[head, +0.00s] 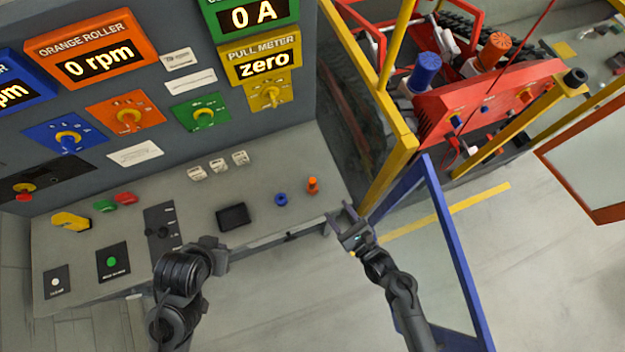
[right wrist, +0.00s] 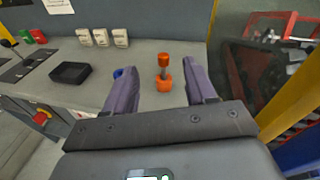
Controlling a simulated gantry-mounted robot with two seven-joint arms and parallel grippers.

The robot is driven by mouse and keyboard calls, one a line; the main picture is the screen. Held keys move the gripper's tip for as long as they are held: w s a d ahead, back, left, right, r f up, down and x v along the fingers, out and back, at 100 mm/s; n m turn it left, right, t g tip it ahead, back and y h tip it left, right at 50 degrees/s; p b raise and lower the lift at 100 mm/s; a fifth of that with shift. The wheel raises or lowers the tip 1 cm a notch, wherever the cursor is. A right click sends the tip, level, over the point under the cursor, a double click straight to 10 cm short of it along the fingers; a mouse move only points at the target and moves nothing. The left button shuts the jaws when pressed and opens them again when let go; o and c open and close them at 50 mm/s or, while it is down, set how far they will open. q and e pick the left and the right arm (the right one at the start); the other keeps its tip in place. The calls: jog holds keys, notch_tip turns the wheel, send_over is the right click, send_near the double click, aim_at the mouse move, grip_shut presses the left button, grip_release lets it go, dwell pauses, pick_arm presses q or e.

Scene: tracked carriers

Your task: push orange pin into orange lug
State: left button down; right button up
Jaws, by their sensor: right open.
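The orange pin (head: 313,185) stands upright on the grey console shelf, near its right end. It also shows in the right wrist view (right wrist: 163,72), with an orange top, a grey shank and a wide orange lower part. My right gripper (head: 344,214) is open and empty, beyond the shelf's front edge. In the right wrist view the pin appears between its two fingers (right wrist: 160,88), but farther off and untouched. An orange fitting (head: 526,95) on the red carrier's panel looks like the orange lug; its hole is too small to make out. My left gripper (head: 214,247) is near the shelf's front edge, its jaws unclear.
A blue pin (head: 281,200) stands left of the orange one. A black tray (head: 233,216) lies farther left. A yellow post (head: 396,165) and an open blue-framed door (head: 450,240) stand between shelf and the red carrier (head: 480,105). An orange-framed panel (head: 590,160) is at far right.

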notch_tip(320, 180, down, 8)
jog(key=w+a+r+m+b, duration=0.1)
jog(key=w+a+m+b, duration=0.1)
jog(key=b, duration=0.2)
jog(key=t+y+b, duration=0.1)
send_near(315, 183)
jog(key=shift+w+a+f, duration=0.2)
jog(key=shift+w+a, duration=0.2)
jog(key=shift+w, duration=0.15)
jog(key=shift+w+a+f, duration=0.25)
jog(key=shift+w+a, duration=0.15)
jog(key=shift+w, duration=0.2)
jog(key=x, duration=0.4)
jog(key=shift+w+r+b, duration=0.2)
jog(key=shift+b, duration=0.1)
jog(key=shift+x, duration=3.15)
pick_arm(q)
notch_tip(315, 183, down, 8)
jog(key=shift+r, duration=0.15)
pick_arm(e)
jog(key=shift+s, duration=0.1)
pick_arm(q)
jog(key=shift+d, duration=0.15)
pick_arm(e)
jog(key=shift+c, duration=0.3)
grip_shut()
